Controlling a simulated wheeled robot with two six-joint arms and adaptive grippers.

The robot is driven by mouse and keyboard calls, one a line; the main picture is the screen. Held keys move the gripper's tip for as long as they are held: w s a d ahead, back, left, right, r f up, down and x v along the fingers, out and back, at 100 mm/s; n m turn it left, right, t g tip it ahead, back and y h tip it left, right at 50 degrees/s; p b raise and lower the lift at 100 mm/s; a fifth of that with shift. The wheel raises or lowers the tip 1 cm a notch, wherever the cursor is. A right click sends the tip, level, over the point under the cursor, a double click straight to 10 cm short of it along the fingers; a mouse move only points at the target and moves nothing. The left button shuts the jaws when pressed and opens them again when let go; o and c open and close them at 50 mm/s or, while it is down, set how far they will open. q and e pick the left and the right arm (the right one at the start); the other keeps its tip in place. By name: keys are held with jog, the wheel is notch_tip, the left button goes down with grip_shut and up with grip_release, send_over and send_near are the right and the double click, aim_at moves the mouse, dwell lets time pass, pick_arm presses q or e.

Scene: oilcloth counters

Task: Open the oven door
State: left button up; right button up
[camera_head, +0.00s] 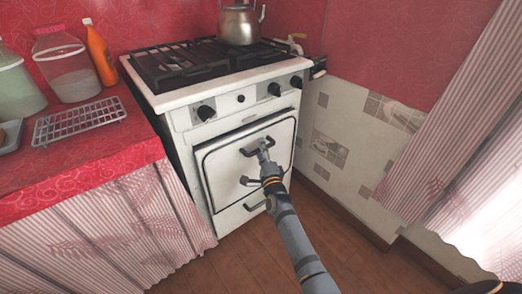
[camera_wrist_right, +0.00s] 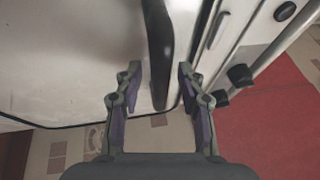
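The white oven door (camera_head: 222,166) is at the front of the stove (camera_head: 185,120) in the head view and looks closed. My right gripper (camera_head: 264,160) is in front of the door's upper middle part and partly hides its handle. In the right wrist view the dark handle bar (camera_wrist_right: 155,35) lies between the two fingers of my right gripper (camera_wrist_right: 158,80). The fingers are spread, with a gap showing on each side of the bar. My left gripper is not in view.
Black knobs (camera_head: 206,112) line the panel above the door. A kettle (camera_head: 240,24) stands on the hob. A red-topped counter (camera_head: 75,165) with a wire rack (camera_head: 80,121) is close on the left. Wooden floor (camera_head: 235,255) lies open in front.

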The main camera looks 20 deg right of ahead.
grip_shut()
jog(key=shift+s+f+b, duration=0.1)
jog(key=shift+f+b, duration=0.05)
jog(key=shift+b, duration=0.15)
dwell(0.4)
